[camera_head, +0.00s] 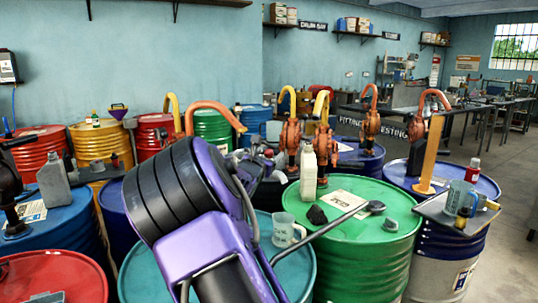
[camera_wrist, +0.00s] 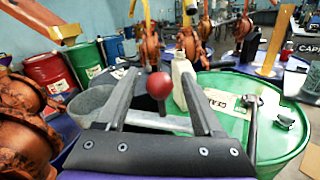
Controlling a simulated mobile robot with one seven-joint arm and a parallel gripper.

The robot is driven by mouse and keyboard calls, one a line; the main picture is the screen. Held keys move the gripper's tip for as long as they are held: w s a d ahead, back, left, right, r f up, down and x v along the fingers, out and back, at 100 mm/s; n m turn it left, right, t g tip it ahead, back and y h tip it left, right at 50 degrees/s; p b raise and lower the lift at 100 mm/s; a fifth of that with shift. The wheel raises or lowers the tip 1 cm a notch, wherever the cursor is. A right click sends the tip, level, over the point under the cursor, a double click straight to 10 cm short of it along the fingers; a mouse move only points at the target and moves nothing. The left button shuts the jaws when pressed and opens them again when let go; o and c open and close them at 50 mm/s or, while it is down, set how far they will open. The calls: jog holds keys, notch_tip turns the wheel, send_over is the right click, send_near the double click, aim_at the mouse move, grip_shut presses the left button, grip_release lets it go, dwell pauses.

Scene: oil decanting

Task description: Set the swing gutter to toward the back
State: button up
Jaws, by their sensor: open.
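My gripper (camera_wrist: 158,88) is open in the wrist view, with a dark grey finger on each side. A red ball knob (camera_wrist: 160,86) shows between the fingers, apart from both in the picture. Whether it is level with the fingertips in depth I cannot tell. A pale grey bar (camera_wrist: 160,122) runs crosswise below the knob. I cannot make out the swing gutter for certain or which way it points; the knob and bar may belong to it. In the head view my purple arm covers much of this spot.
Orange hand pumps (camera_head: 292,135) rise behind. A red drum (camera_head: 50,280) is at front left. Open floor (camera_head: 505,220) lies far right.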

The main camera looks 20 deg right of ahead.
grip_shut()
dwell(0.3)
dwell(1.1)
